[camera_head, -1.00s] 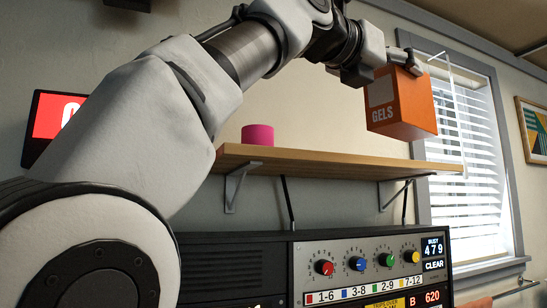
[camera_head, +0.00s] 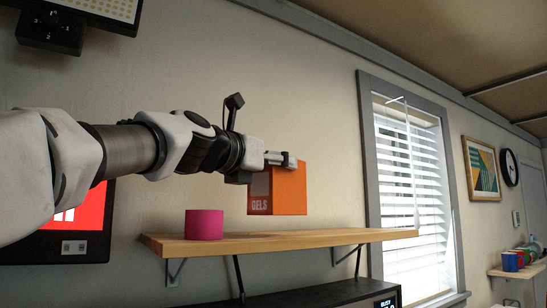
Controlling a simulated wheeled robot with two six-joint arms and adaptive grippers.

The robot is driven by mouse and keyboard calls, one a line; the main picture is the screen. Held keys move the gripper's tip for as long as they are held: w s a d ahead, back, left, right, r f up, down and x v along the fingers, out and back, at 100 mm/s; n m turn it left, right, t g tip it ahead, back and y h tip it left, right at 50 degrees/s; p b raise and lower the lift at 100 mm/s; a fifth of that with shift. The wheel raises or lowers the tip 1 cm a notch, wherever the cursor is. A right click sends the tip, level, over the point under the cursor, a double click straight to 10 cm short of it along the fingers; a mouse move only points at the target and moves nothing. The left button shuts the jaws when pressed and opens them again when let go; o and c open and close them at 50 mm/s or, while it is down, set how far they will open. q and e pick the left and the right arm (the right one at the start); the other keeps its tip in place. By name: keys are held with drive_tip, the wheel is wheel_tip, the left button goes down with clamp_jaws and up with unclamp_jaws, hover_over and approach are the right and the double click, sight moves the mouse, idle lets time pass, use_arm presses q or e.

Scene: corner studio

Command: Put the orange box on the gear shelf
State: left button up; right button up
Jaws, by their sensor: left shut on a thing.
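The orange box (camera_head: 291,190), marked "GELS" on its front, is in the head view above the wooden gear shelf (camera_head: 280,240). My left gripper (camera_head: 284,160) is shut on the box at its top edge. The box hangs upright over the shelf, with a gap of wall showing between its bottom and the board. A pink roll (camera_head: 204,224) stands on the shelf to the left of the box. My right gripper is not in view.
A window with blinds (camera_head: 408,200) is to the right of the shelf. A red-screened monitor (camera_head: 75,225) is at the left, behind my arm. A black equipment cabinet (camera_head: 330,294) stands below the shelf. The shelf top right of the roll is clear.

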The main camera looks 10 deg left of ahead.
use_arm(q)
drive_tip(key=shift+w+a+r+p, duration=0.15)
drive_tip(key=shift+w+p, duration=0.15)
drive_tip(key=shift+w, duration=0.55)
drive_tip(key=f+b, duration=0.1)
drive_tip(key=f, duration=0.2)
drive_tip(key=w+f+b, duration=0.1)
drive_tip(key=shift+a+f+b, duration=0.2)
drive_tip(key=shift+a+b, duration=0.05)
drive_tip(key=shift+b, duration=0.05)
drive_tip(key=shift+r, duration=0.1)
drive_tip(key=shift+s+d, duration=0.15)
drive_tip(key=shift+s, duration=0.05)
drive_tip(key=o, duration=1.2)
drive_tip(key=shift+c, duration=0.2)
drive_tip(key=shift+o, duration=1)
drive_tip(key=shift+w, duration=0.15)
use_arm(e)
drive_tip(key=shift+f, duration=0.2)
